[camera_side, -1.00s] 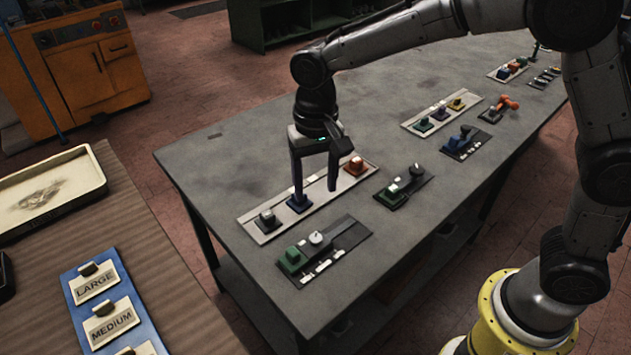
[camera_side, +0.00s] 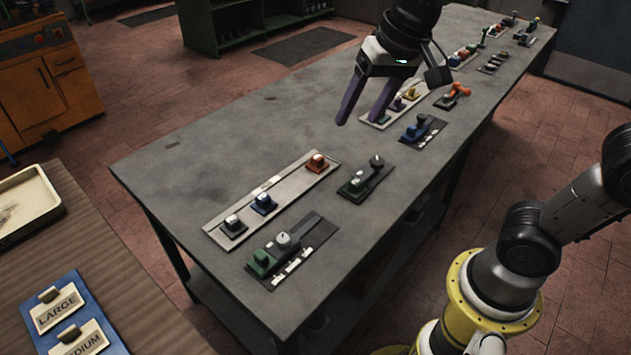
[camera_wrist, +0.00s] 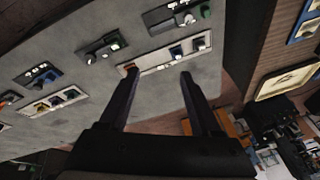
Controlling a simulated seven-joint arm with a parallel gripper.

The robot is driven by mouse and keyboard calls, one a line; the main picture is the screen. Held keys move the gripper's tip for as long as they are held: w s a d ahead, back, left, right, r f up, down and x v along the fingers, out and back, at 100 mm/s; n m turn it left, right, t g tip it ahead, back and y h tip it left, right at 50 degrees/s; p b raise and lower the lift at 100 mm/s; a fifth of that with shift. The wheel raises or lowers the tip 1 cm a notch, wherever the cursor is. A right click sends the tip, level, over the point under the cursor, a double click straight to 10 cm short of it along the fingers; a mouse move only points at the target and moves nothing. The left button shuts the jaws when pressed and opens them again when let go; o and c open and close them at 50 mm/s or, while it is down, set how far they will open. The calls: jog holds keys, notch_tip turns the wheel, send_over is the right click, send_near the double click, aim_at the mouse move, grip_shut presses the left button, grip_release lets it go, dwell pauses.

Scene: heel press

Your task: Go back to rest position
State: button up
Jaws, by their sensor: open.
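My gripper (camera_side: 359,112) is open and empty, raised above the grey table (camera_side: 200,165). In the side view its fingers hang in front of the far strip with yellow and purple pieces (camera_side: 404,100). In the wrist view the two open fingers (camera_wrist: 158,75) point over the table with nothing between them. The near light strip (camera_side: 290,190) carries a grey block (camera_side: 233,223), a blue block (camera_side: 263,201) and an orange block (camera_side: 317,161). My gripper is well apart from these blocks.
Dark plates with a green block (camera_side: 262,260) and grey knobs (camera_side: 376,161) lie along the near edge. A plate with a blue piece (camera_side: 416,131) and an orange lever (camera_side: 457,91) sit farther back. A side bench holds a tray (camera_side: 30,200) and a blue label board (camera_side: 65,318).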

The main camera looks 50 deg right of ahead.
jog(key=s+d+f+n, duration=0.2)
jog(key=s, duration=0.5)
jog(key=s+d+f+n+t, duration=0.1)
jog(key=s+d+f+n, duration=0.1)
jog(key=s, duration=0.4)
jog(key=shift+s+f+n+t+h, duration=0.35)
jog(key=shift+f+n, duration=0.1)
jog(key=shift+n, duration=0.15)
jog(key=shift+d, duration=0.1)
